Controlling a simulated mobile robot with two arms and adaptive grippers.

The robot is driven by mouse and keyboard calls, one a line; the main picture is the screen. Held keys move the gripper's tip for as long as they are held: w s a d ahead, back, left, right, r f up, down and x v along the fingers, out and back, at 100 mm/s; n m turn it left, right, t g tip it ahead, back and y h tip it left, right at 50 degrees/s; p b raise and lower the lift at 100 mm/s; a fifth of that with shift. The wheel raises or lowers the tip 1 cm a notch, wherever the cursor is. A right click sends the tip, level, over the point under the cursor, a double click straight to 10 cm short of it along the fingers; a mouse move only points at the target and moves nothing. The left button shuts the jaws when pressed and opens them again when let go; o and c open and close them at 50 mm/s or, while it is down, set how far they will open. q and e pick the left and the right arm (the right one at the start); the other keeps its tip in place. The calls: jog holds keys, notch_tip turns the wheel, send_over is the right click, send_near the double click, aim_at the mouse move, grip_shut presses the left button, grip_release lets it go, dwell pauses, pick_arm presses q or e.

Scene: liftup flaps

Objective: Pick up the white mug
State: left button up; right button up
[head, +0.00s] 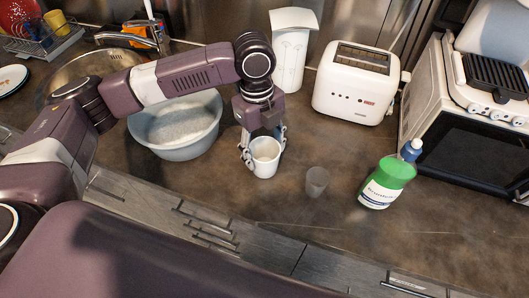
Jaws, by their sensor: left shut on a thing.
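The white mug (265,160) is upright at the middle of the counter in the head view. My left gripper (264,153) comes down over it from above, with one finger on each side. It is shut on the mug. I cannot tell whether the mug's base touches the counter. My right gripper is not in the head view.
A grey basin (176,151) stands left of the mug, and a small clear cup (317,181) to its right. A green and white bottle (379,194) is further right. A white toaster (357,82) and white container (291,50) stand behind. The front counter is clear.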

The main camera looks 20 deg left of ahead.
pick_arm(q)
notch_tip(320, 180, up, 19)
jog(key=b, duration=0.1)
jog(key=w+a+r+p, duration=0.25)
jog(key=a+p, duration=0.75)
jog(key=a, duration=0.5)
jog(key=w+a+f+p, duration=0.1)
jog(key=a+f, duration=0.2)
jog(key=a, duration=0.5)
jog(key=w+a+f+p, duration=0.1)
jog(key=a+f, duration=0.3)
jog(key=a, duration=0.4)
jog(key=shift+a+p, duration=0.2)
jog(key=shift+p, duration=0.4)
notch_tip(320, 180, down, 9)
jog(key=b, duration=0.2)
dwell(0.5)
jog(key=shift+f+b, duration=0.6)
jog(key=shift+f, duration=0.75)
dwell(0.9)
